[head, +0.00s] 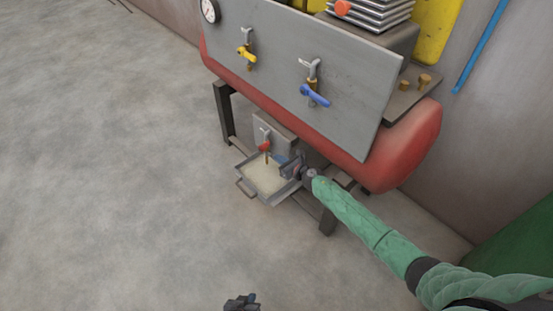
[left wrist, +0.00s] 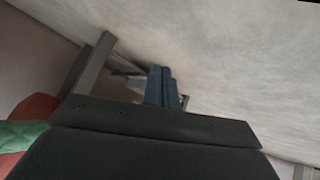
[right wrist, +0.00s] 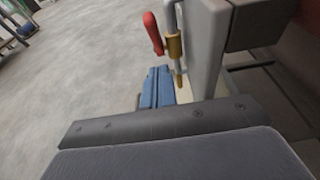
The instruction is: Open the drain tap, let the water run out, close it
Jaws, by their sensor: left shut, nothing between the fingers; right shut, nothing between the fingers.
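The drain tap (head: 264,146) has a red handle and sits low on a grey block under the red tank. In the right wrist view its red handle (right wrist: 153,34) points downward at a slant beside the brass body (right wrist: 174,46). A short outlet hangs below; I cannot tell whether water runs from it. A metal tray (head: 244,187) under the tap holds pale, cloudy liquid. My right gripper (head: 282,159) is shut and empty, just right of the tap, over the tray's edge, apart from the handle. My left gripper (head: 247,298) is shut and empty at the bottom edge, far from the tap.
Above, a grey panel (head: 350,75) carries a yellow-handled tap (head: 246,54) and a blue-handled tap (head: 315,95). The red tank (head: 410,150) overhangs the tray area. A dark stand leg (head: 327,221) is right of the tray. The floor (head: 110,160) to the left is clear.

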